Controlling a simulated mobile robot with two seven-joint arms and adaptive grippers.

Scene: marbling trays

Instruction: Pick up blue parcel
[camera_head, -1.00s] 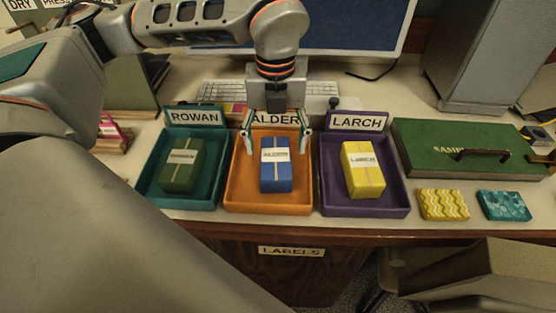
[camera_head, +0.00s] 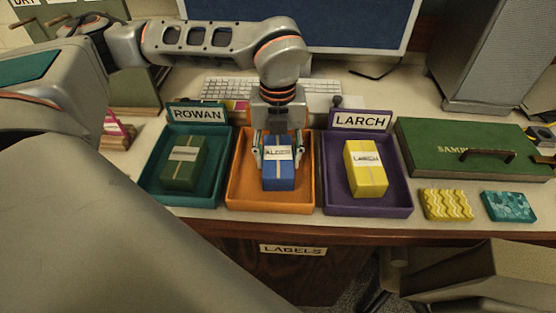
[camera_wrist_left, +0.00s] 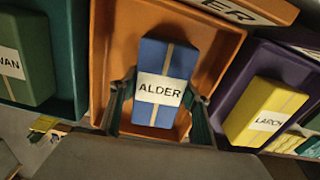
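The blue parcel (camera_head: 278,181) has a white ALDER label and a tan band. It lies in the orange tray (camera_head: 271,206); it also shows in the left wrist view (camera_wrist_left: 172,57). My left gripper (camera_head: 279,161) points down over the parcel with one finger close against each side, and looks shut on it. In the left wrist view the two fingertips (camera_wrist_left: 163,90) flank the label. The parcel shows no visible lift from the tray. The gripper hides the orange tray's sign in the head view. My right gripper is not in view.
A teal ROWAN tray (camera_head: 150,190) with a green parcel (camera_head: 184,162) stands on the left. A purple LARCH tray (camera_head: 365,209) with a yellow parcel (camera_head: 366,179) stands on the right. A keyboard (camera_head: 226,87) lies behind. A green case (camera_head: 440,140) lies farther right.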

